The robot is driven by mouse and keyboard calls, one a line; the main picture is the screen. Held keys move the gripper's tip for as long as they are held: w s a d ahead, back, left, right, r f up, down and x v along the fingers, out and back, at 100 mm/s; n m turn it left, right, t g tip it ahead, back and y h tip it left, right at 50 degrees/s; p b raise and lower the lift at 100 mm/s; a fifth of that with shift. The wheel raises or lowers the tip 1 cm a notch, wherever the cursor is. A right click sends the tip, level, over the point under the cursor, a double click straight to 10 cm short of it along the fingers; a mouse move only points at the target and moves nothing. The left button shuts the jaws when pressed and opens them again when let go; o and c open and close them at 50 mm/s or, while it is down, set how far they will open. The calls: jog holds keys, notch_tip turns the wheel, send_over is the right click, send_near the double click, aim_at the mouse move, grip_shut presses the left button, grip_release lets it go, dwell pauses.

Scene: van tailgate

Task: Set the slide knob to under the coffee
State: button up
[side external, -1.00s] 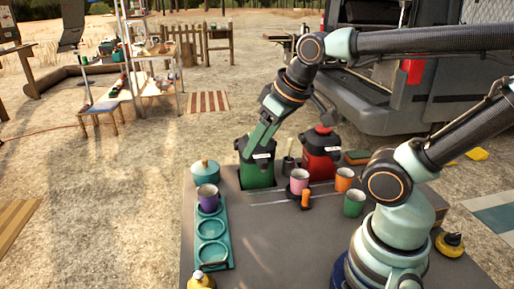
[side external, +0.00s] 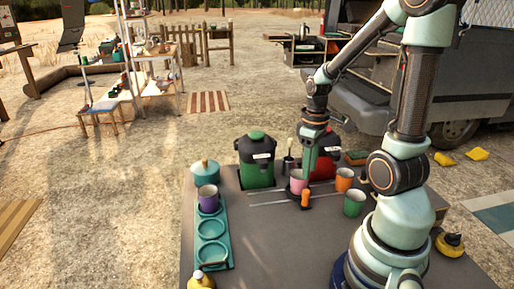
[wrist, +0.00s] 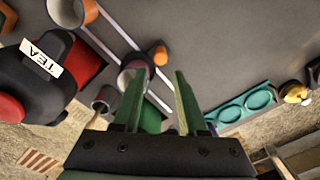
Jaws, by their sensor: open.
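The slide knob (side external: 305,199) is a small orange peg at the front of a carriage on two thin rails. A pink cup (side external: 298,182) stands on the carriage behind it. Both show in the wrist view, the knob (wrist: 160,50) just beyond my fingertips, the cup (wrist: 130,78) beside the left finger. The carriage is in front of the red dispenser (side external: 322,166), labelled TEA in the wrist view. The green dispenser (side external: 257,172) is to the left; its label is too small to read. My gripper (wrist: 159,74) is open and empty, above and behind the knob.
An orange cup (side external: 344,179) and a green cup (side external: 353,203) stand right of the rails. A teal tray (side external: 225,256) with a purple cup (side external: 208,198) is at left. A utensil pot (side external: 289,165) stands between the dispensers. The table front is clear.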

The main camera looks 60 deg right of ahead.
aim_at(306, 191)
notch_tip(306, 191, down, 10)
jog(key=shift+r, duration=0.1)
dwell(0.4)
grip_shut()
dwell(1.4)
